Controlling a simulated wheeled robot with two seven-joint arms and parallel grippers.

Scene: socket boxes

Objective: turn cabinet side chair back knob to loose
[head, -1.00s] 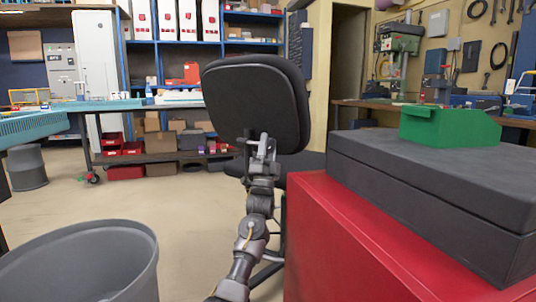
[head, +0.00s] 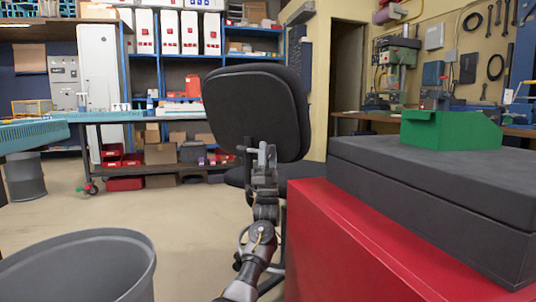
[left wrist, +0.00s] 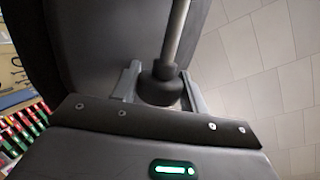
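The black office chair (head: 257,110) shows its backrest to me in the middle of the head view. My left gripper (head: 262,152) is at the lower part of the backrest, in front of the chair. In the left wrist view a black knob (left wrist: 160,86) at the end of a grey rod lies between the two grey fingers of my left gripper (left wrist: 160,80). The fingers are apart, close on both sides of the knob. I cannot tell whether they press on it. My right gripper is not in view.
A red cabinet (head: 345,245) with a dark grey case (head: 425,185) and a green bin (head: 450,130) stands close on the right. A grey bin (head: 85,268) is at front left. A workbench and shelves line the back. Floor left of the chair is clear.

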